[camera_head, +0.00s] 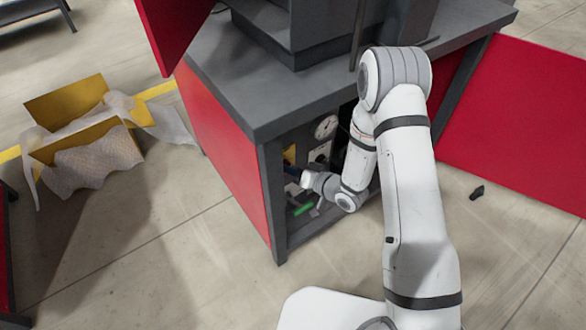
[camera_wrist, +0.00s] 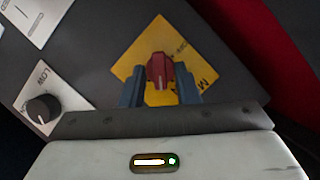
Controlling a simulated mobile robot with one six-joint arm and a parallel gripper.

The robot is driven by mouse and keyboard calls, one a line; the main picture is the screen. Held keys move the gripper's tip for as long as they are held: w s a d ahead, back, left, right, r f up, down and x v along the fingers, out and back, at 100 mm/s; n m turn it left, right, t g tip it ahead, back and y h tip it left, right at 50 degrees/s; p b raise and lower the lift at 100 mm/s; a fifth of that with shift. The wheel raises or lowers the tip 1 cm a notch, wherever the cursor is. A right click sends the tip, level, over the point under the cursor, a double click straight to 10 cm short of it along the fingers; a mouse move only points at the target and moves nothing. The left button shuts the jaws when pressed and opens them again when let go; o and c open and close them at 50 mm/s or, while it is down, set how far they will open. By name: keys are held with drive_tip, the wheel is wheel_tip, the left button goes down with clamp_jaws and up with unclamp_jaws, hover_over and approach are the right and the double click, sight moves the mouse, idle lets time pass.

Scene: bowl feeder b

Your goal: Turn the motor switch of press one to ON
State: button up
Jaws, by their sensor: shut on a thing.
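A red switch handle (camera_wrist: 160,66) stands on a yellow plate (camera_wrist: 185,55) with dark lettering in the wrist view; the readable part of the lettering starts with M. My gripper (camera_wrist: 160,88) has its two blue-grey fingers on either side of the red handle and is shut on it. The plate is mounted on a dark grey panel. In the head view my gripper (camera_head: 291,171) reaches into the opening under the grey-topped press bench (camera_head: 240,105). The handle is hidden there, and a bit of yellow plate (camera_head: 289,153) shows beside the gripper.
A black knob (camera_wrist: 43,108) on a white plate marked LOW sits left of the switch. A round gauge (camera_head: 326,127) is on the panel. The bench's front leg (camera_head: 272,200) stands close to my gripper. A yellow box (camera_head: 68,101) with wrapping lies on the floor at left.

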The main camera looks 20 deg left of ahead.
drive_tip(key=n+b, duration=0.1)
drive_tip(key=n+t+h, duration=0.1)
drive_tip(key=n, duration=0.1)
drive_tip(key=shift+s+a+h+b, duration=0.2)
drive_tip(key=shift+h+b, duration=0.1)
drive_tip(key=shift+b, duration=0.1)
drive_tip(key=shift+n+t+h+b, duration=0.6)
drive_tip(key=shift+n+t+b, duration=0.2)
drive_tip(key=shift+n+b, duration=0.5)
drive_tip(key=shift+r, duration=0.1)
drive_tip(key=o, duration=0.6)
drive_tip(key=shift+p+v, duration=1.05)
drive_tip(key=shift+v, duration=2.85)
